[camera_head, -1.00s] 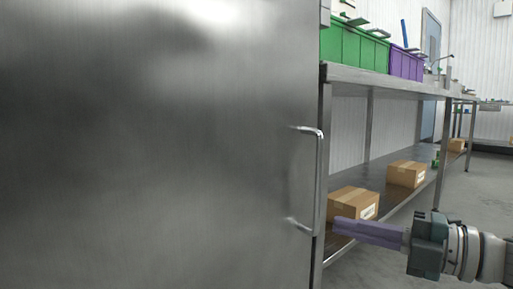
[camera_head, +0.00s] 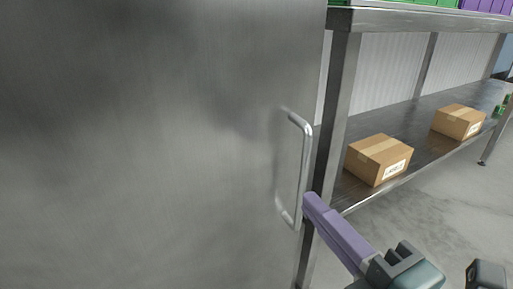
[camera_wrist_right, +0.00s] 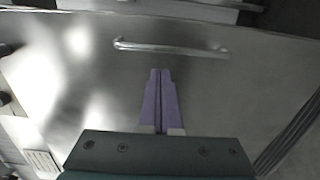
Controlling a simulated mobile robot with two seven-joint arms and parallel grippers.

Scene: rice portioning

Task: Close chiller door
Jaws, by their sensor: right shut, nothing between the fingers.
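The chiller door (camera_head: 150,140) is a large brushed-steel panel that fills the left and middle of the head view. Its bar handle (camera_head: 305,165) stands upright near the door's right edge. The door (camera_wrist_right: 100,60) and the handle (camera_wrist_right: 170,47) also show in the right wrist view. My right gripper (camera_head: 309,200) is shut and empty, its purple fingers pointing at the door near the lower end of the handle. In the right wrist view the fingers (camera_wrist_right: 159,75) lie together, a little short of the handle. I cannot tell whether they touch the door. My left gripper is out of view.
A steel shelf table (camera_head: 385,20) stands right of the door. Two cardboard boxes, a nearer one (camera_head: 380,158) and a farther one (camera_head: 458,121), rest on its lower shelf. Green and purple bins (camera_head: 487,5) show at the top. Grey floor (camera_head: 440,215) is clear at the right.

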